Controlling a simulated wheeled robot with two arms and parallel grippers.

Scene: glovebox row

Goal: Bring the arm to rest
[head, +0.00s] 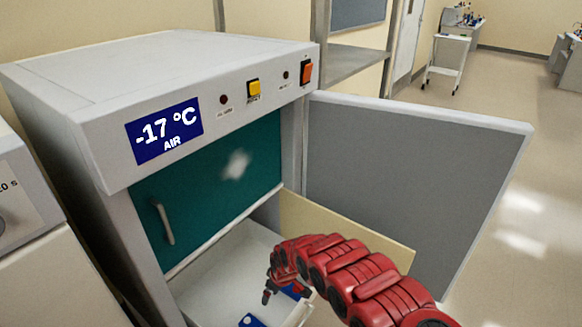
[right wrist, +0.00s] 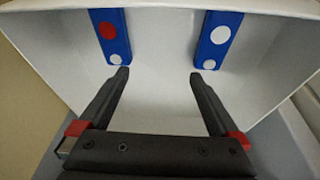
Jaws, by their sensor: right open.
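My right arm, red and segmented, reaches in from the lower right in the head view. Its gripper (head: 268,292) is over the open white drawer (head: 215,275) of the freezer cabinet. In the right wrist view the gripper (right wrist: 160,75) is open, with nothing between its fingers. Two blue strips lie in the drawer beyond the fingertips, apart from each other. The left strip (right wrist: 112,38) has a red and a white dot, the right strip (right wrist: 217,40) two white dots. My left gripper is not in view.
The freezer (head: 110,85) shows -17 °C. Its grey outer door (head: 410,180) stands wide open to the right. A teal inner door (head: 205,205) with a handle is shut above the drawer. Another pale machine (head: 40,270) stands close at left. Open floor lies at right.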

